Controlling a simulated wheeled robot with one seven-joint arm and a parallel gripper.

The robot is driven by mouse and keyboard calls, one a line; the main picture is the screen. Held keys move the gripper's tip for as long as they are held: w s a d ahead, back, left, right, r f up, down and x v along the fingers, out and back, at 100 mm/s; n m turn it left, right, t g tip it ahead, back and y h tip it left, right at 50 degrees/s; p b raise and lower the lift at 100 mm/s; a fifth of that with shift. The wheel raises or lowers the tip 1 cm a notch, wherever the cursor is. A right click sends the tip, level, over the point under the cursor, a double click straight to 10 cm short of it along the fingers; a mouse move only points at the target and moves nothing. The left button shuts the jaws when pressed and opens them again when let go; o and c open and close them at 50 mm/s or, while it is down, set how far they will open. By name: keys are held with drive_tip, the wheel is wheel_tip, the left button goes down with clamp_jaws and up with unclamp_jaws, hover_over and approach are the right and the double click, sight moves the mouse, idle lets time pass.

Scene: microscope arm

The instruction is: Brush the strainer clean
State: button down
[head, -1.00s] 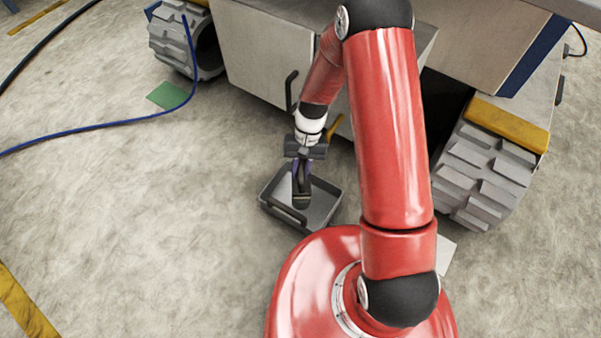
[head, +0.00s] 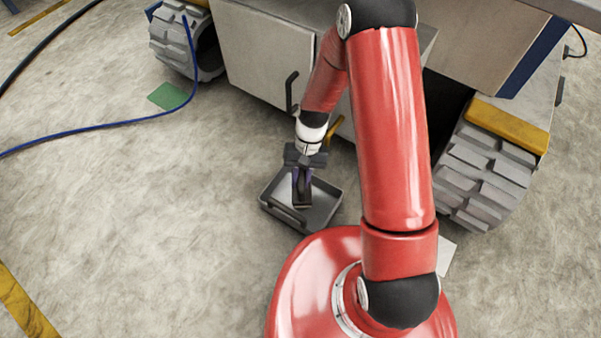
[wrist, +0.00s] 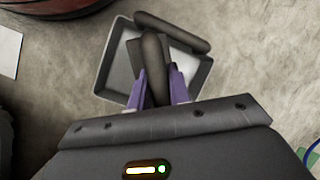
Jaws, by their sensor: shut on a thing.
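A grey, square, shallow open box (head: 332,205) stands on the floor in the head view; it seems to be the strainer, though no mesh can be made out. It also shows in the wrist view (wrist: 106,72), with a thick dark bar across its far side. My gripper (head: 302,183) is over the box, pointing down. In the wrist view its purple fingers (wrist: 157,88) are shut on a dark, rounded handle (wrist: 152,62), apparently the brush's. A dark flat block beside the handle may be the brush head. I cannot tell whether bristles touch the box.
A grey cabinet (head: 262,55) with a black handle stands just behind the box. Treaded wheels or tracks stand at left (head: 180,45) and right (head: 478,170). A blue hose (head: 100,125) and a green patch (head: 170,96) lie left. Floor left of the box is clear.

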drive_tip(key=shift+s, duration=0.15)
drive_tip(key=shift+w+f, duration=0.1)
drive_tip(key=shift+w, duration=1.4)
drive_tip(key=shift+s, duration=0.1)
drive_tip(key=shift+s, duration=1.4)
drive_tip(key=shift+w, duration=0.1)
drive_tip(key=shift+w+f, duration=0.1)
drive_tip(key=shift+w, duration=1.3)
drive_tip(key=shift+s, duration=0.15)
